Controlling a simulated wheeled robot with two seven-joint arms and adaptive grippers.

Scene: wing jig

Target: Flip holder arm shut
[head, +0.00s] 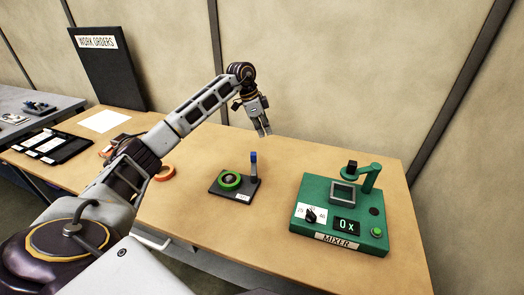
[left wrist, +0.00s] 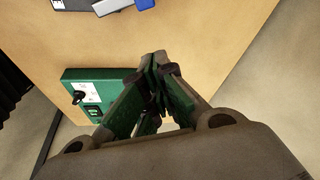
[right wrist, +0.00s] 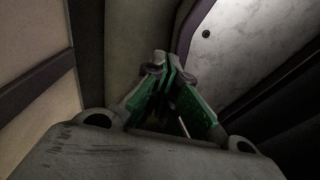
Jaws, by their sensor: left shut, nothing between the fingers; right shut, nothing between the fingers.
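The holder (head: 233,185) is a small dark base with a green ring (head: 230,180) on its left part. Its grey holder arm (head: 253,168) with a blue tip stands upright at the base's right side. In the left wrist view the arm's grey length and blue tip (left wrist: 145,4) show cut off at the top edge. My left gripper (head: 264,133) is shut and empty, pointing down above the table behind the holder, apart from the arm. My right gripper (right wrist: 164,58) is shut and empty in the right wrist view, away from the table.
A green mixer (head: 341,212) with a raised swing arm stands right of the holder. An orange ring (head: 165,173) lies to the left, partly behind my arm. A white sheet (head: 104,121) and black board (head: 108,68) are farther left. The table behind the holder is clear.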

